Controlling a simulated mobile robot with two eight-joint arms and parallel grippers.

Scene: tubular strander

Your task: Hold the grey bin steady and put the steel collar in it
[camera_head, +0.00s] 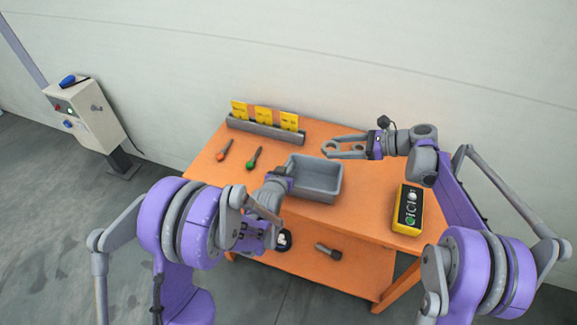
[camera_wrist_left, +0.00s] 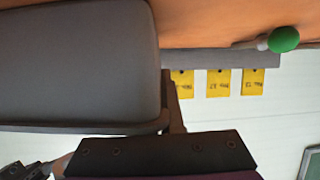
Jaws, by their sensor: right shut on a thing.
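The grey bin (camera_head: 322,194) stands upright on the orange table (camera_head: 362,215), and its inside looks empty. In the left wrist view the bin (camera_wrist_left: 80,60) fills the upper left, upside down and very close. My left gripper (camera_head: 283,176) is at the bin's left end wall. One dark finger (camera_wrist_left: 175,103) shows beside the bin's edge; the other is hidden, so I cannot tell whether it pinches the wall. My right gripper (camera_head: 345,147) is behind and above the bin's far right side, pointing left. It is shut on the small grey steel collar (camera_head: 330,147) at its fingertips.
An orange-handled tool (camera_head: 222,152) and a green-handled tool (camera_head: 254,158) lie left of the bin. A grey rack (camera_head: 265,130) with yellow cards stands at the back. A yellow box (camera_head: 408,208) is at right. A dark tool (camera_head: 328,250) lies on the lower shelf.

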